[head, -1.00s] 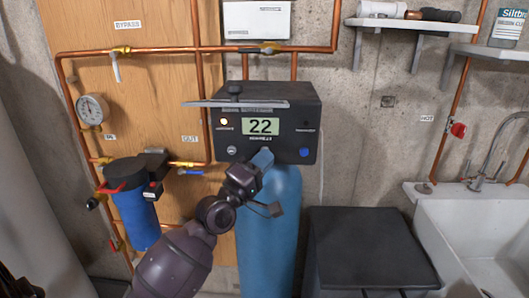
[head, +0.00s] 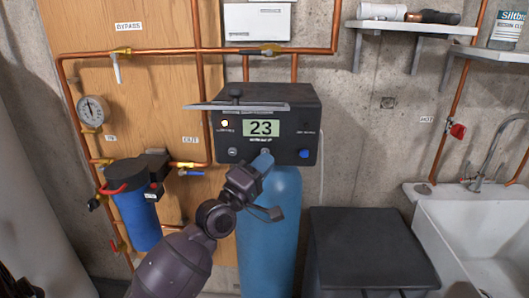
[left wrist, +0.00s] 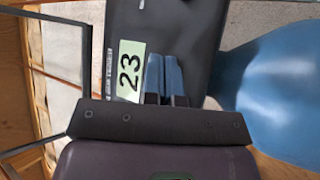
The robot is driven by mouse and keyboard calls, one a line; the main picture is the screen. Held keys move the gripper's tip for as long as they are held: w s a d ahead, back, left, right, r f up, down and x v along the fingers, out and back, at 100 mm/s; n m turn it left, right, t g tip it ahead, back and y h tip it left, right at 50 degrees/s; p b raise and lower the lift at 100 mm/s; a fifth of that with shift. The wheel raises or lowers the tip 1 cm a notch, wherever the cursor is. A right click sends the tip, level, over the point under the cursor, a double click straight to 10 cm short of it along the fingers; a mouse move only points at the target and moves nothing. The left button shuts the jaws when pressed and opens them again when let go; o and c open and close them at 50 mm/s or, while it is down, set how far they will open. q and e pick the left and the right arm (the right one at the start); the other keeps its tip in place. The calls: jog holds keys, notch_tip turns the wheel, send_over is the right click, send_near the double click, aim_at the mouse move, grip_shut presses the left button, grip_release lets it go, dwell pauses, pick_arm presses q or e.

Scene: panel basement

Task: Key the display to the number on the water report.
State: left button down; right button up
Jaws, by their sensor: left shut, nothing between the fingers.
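The black control head (head: 295,115) sits on top of a blue tank (head: 268,230). Its lit green display (head: 261,128) reads 23, and the same number shows sideways on the display in the left wrist view (left wrist: 129,72). Below the display are a round grey button (head: 232,152) at left, another at the centre, and a blue knob or button (head: 305,154) at right. My left gripper (head: 263,160) is shut and empty, its blue fingertips (left wrist: 164,75) at the centre button, partly covering it. I cannot tell if they touch. A white paper (head: 257,22) hangs above; its print is too small to read.
A clear flap or cover (head: 235,105) stands raised over the display. Copper pipes (head: 160,50), a gauge (head: 92,110) and a blue filter (head: 137,215) are at left. A black bin (head: 370,255) and a white sink (head: 470,235) are at right.

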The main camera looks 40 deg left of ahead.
pick_arm(q)
jog(key=shift+s+d, duration=0.15)
jog(key=shift+s, duration=0.1)
pick_arm(e)
jog(key=shift+w+r, duration=0.1)
jog(key=shift+r, duration=0.1)
pick_arm(q)
jog(key=s+d, duration=0.1)
jog(key=s+p, duration=0.1)
jog(key=s+d+p, duration=0.1)
jog(key=s, duration=0.1)
jog(key=shift+s+d, duration=0.1)
jog(key=shift+d, duration=0.2)
pick_arm(e)
notch_tip(320, 180, up, 2)
jog(key=shift+w+r, duration=0.15)
jog(key=shift+w+r, duration=0.1)
jog(key=shift+w, duration=0.1)
jog(key=shift+w+r, duration=0.15)
jog(key=shift+w, duration=0.1)
